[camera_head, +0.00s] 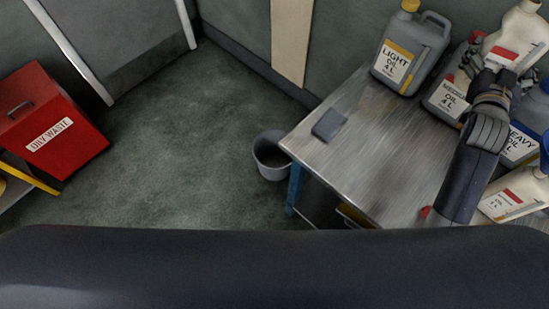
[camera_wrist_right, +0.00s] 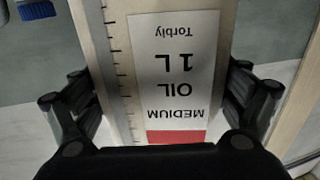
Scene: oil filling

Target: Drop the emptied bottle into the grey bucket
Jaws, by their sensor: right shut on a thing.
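My right gripper (camera_head: 496,76) is shut on a cream bottle (camera_head: 518,32) at the top right of the head view, above the table's back edge. In the right wrist view the bottle (camera_wrist_right: 115,60) fills the space between the fingers, and its upside-down label reads MEDIUM OIL 1 L, with a red band. How much is inside cannot be told. The grey bucket (camera_head: 270,160) stands on the floor just left of the table, open at the top, well to the left of my right gripper. My left gripper is not in view.
The metal table (camera_head: 365,150) carries a grey LIGHT oil can (camera_head: 413,52), a MEDIUM can (camera_head: 446,97), a HEAVY can (camera_head: 520,145), a lying cream bottle (camera_head: 516,193) and a dark flat pad (camera_head: 329,125). A red DRY WASTE bin (camera_head: 50,120) stands left. Floor between is clear.

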